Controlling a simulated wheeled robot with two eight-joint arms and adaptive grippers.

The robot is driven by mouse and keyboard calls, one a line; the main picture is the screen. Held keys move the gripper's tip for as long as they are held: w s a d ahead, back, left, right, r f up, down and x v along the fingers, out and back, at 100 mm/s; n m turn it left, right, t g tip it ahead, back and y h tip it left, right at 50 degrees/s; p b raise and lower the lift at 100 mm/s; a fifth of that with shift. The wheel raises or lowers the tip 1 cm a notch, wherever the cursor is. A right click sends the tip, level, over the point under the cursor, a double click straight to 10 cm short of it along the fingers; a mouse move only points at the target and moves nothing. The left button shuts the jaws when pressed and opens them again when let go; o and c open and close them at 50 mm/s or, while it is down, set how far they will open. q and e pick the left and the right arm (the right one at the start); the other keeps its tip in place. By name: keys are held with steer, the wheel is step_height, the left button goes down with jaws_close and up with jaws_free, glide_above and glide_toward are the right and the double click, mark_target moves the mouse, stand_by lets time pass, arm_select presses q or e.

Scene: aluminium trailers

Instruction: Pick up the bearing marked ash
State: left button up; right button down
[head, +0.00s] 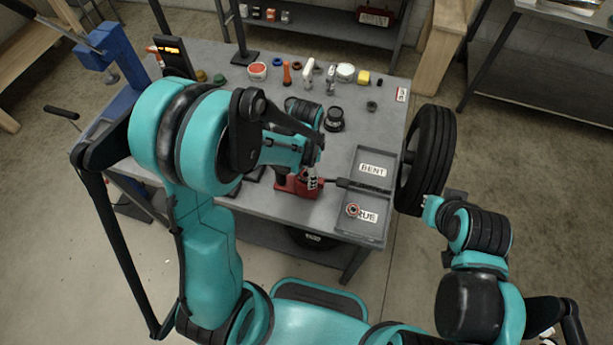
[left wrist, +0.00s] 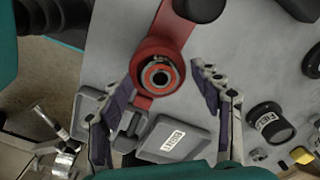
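A ring-shaped bearing (left wrist: 160,75) with a dark bore sits on a red fixture (left wrist: 155,48) in the left wrist view. I cannot read any ash mark on it. My left gripper (left wrist: 163,71) is open, with its two fingers apart on either side of the bearing. In the head view my left gripper (head: 312,178) is over the red fixture (head: 297,186), hiding part of it. Another small reddish ring (head: 353,210) lies in the TRUE compartment of the grey tray (head: 378,232). My right arm is at the right of the head view; its fingers are not clear.
The tray has BENT and TRUE labels; its BENT side (left wrist: 190,152) shows beside the left finger. A black labelled cylinder (head: 335,120) stands behind the fixture. Several small parts line the bench's back. A tyre (head: 428,160) stands at the bench's right edge.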

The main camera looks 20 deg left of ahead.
arm_select(q)
steer(key=shift+c, duration=0.5)
steer(key=c, duration=0.6)
steer(key=shift+s, duration=0.2)
jaws_close()
steer(key=shift+r, duration=0.15)
